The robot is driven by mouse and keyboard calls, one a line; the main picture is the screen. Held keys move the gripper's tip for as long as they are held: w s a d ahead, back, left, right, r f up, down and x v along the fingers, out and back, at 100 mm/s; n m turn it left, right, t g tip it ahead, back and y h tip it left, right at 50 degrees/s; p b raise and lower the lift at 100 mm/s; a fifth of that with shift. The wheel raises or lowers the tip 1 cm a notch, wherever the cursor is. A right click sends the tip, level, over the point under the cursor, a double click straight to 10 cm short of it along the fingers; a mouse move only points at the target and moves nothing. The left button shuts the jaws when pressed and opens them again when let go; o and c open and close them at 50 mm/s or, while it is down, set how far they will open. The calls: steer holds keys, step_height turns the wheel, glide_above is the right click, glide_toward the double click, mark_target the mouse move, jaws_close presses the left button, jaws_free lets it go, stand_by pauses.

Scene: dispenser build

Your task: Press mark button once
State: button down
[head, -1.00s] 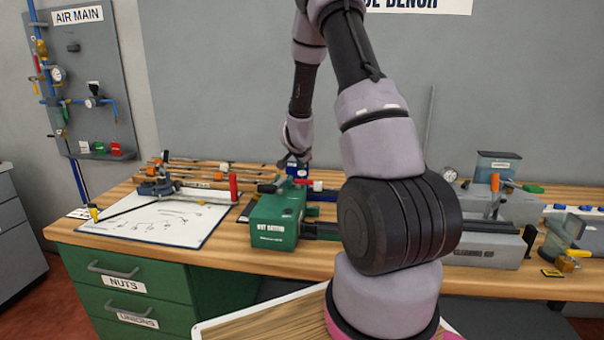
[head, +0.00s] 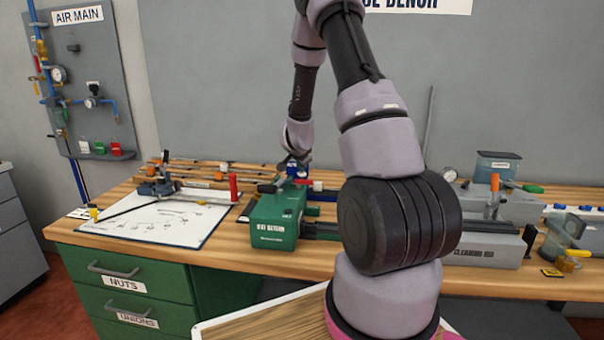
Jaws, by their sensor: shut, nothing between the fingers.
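A green machine (head: 276,219) with a white label stands on the bench left of centre. I cannot tell which of these, if any, is the mark button.
A white drawing board (head: 165,228) with a red upright post (head: 233,187) lies to the left. My arm hides the middle of the bench. The wooden bench (head: 310,266) front edge is clear.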

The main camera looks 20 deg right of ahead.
mark_target(301, 174)
steer(key=shift+f, duration=0.3)
stand_by(0.5)
steer(key=shift+r, duration=1.1)
steer(key=shift+r, duration=2.5)
steer(key=shift+r, duration=0.1)
